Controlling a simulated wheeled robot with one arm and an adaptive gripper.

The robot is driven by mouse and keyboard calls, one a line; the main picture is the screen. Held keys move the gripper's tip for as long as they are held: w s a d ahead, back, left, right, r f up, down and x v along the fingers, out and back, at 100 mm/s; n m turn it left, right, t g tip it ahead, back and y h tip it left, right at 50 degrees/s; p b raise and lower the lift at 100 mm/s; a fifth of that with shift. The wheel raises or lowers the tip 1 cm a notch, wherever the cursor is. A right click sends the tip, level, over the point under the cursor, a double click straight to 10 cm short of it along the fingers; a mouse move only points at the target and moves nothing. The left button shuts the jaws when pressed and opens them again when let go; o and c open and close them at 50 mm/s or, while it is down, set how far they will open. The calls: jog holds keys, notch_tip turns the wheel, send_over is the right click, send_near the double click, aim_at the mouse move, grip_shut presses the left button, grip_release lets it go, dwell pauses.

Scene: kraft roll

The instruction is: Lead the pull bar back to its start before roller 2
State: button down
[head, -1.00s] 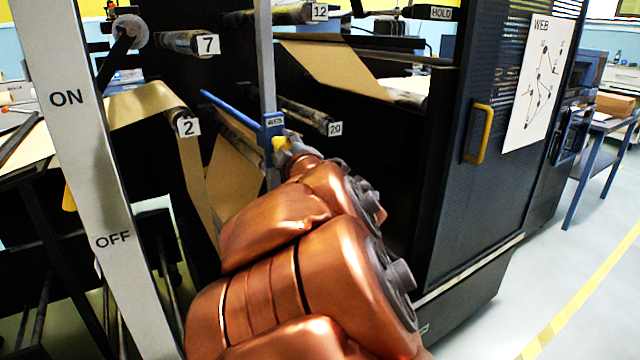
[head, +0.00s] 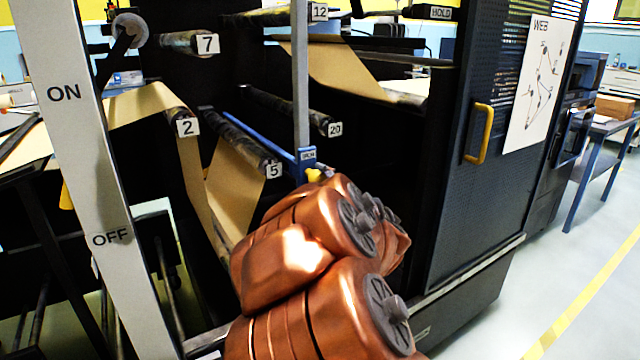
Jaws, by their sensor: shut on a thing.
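The pull bar (head: 262,138) is a thin blue bar running into the machine, with a blue tagged block (head: 307,157) and a yellow grip (head: 314,174) at its near end. It lies right of roller 5 (head: 240,143) and below roller 20 (head: 290,110). My gripper (head: 321,174) is shut at the yellow grip; my copper arm hides most of its fingers. Roller 2 (head: 168,102) is farther left, with brown paper over it. The paper (head: 232,185) runs down from roller 2 and back up to roller 5.
A grey upright post (head: 300,80) stands just above the bar's block. The white ON/OFF post (head: 80,150) is at left. Roller 7 (head: 180,42) and roller 12 (head: 265,17) are above. A dark door with a yellow handle (head: 478,134) closes off the right.

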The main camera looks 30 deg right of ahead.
jog(key=shift+d+f, duration=0.25)
notch_tip(320, 180, down, 8)
jog(key=a+b, duration=0.2)
jog(key=b, duration=0.5)
jog(key=shift+a+r, duration=0.15)
jog(key=shift+r, duration=0.1)
jog(key=shift+c, duration=0.7)
grip_release()
jog(key=shift+b, duration=0.35)
